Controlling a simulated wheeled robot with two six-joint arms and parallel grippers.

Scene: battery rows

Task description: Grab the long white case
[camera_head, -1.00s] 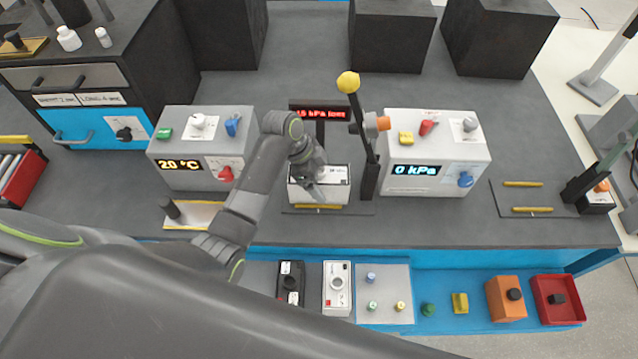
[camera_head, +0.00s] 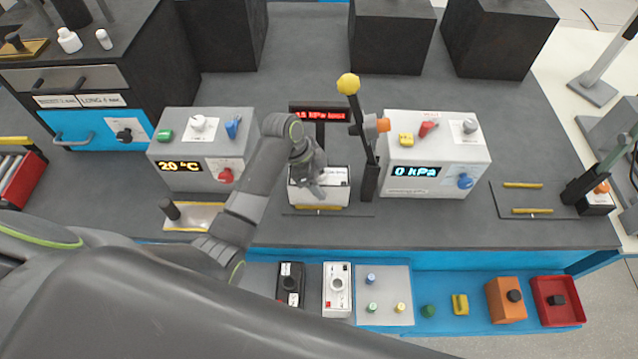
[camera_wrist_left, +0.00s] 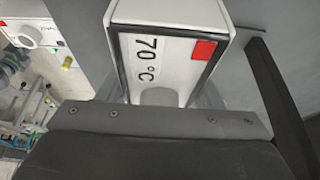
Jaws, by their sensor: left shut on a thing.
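A white case with a dark rim (camera_head: 335,196) stands on the bench in front of the lever post. In the left wrist view the white case (camera_wrist_left: 200,75) carries a "70 °C" label and a red square. My left gripper (camera_head: 316,190) is over it from above, shut on its grey round knob (camera_wrist_left: 158,97); the fingertips are largely hidden. Another long white case (camera_head: 338,300) with a grey knob and a red-marked label lies in the front row, beside a black case (camera_head: 290,284), apart from the gripper. My right gripper is not in view.
A yellow-tipped lever (camera_head: 348,84) stands close right of the gripper. A "20 °C" box (camera_head: 185,180) is left, a "0 kPa" box (camera_head: 436,188) right. Front shelf holds a grey plate (camera_head: 385,290), orange block (camera_head: 505,298) and red tray (camera_head: 577,318).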

